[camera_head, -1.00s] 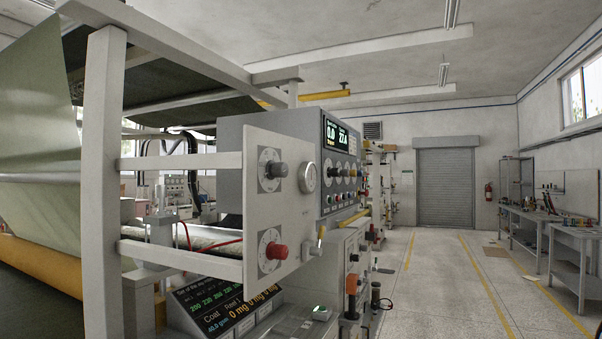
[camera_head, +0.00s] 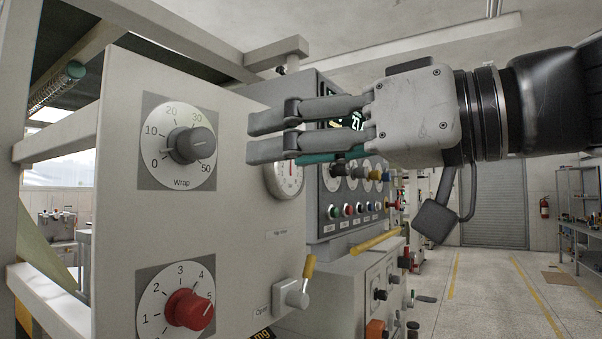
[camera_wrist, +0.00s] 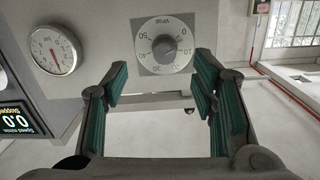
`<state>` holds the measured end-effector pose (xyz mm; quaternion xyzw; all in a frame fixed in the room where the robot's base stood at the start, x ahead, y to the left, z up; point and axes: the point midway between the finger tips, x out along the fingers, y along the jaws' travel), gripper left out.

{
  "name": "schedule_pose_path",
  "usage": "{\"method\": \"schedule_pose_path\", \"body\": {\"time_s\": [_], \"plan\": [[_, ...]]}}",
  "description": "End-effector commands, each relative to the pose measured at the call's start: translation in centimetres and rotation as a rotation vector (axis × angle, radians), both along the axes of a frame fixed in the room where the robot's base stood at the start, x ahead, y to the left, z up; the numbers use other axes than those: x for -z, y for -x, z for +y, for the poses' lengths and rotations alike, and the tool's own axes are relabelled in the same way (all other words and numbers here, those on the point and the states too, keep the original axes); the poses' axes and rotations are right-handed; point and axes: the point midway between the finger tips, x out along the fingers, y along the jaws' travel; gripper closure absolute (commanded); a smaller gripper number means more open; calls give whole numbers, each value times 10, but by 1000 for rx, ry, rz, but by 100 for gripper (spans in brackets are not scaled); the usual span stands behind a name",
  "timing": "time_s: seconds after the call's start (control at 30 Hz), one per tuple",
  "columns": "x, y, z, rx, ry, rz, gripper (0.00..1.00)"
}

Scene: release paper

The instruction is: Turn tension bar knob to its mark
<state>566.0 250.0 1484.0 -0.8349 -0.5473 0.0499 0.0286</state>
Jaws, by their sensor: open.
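A grey knob (camera_head: 192,145) sits on a round white dial marked 0 to 50 and labelled "Wrap", high on the pale panel (camera_head: 235,215). The same knob (camera_wrist: 165,46) shows upside down in the wrist view. A red knob (camera_head: 190,309) sits on a second numbered dial below it. No label reading "tension bar" is legible, and I cannot make out a target mark. My gripper (camera_head: 250,138) is open and empty, to the right of the Wrap knob in the head view. In the wrist view its green-padded fingers (camera_wrist: 160,85) stand apart, below the Wrap dial, not touching the knob.
A yellow-handled lever (camera_head: 308,268) sticks out at the panel's lower right. A white frame rail (camera_head: 55,132) runs left of the panel. The aisle floor (camera_head: 490,290) at right is clear.

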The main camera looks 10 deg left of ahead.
Motion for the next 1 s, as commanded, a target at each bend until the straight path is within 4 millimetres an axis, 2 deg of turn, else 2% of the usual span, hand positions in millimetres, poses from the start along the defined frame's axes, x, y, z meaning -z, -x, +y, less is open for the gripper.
{"method": "schedule_pose_path", "body": {"time_s": [0.1,0.27,0.7,1.0], "plan": [[-14,0,5,-16,-32,-44,47],[-17,-6,20,-18,-37,-49,47],[-17,-37,96,-17,-36,-45,47],[-16,-50,127,-16,-37,-47,47]]}}
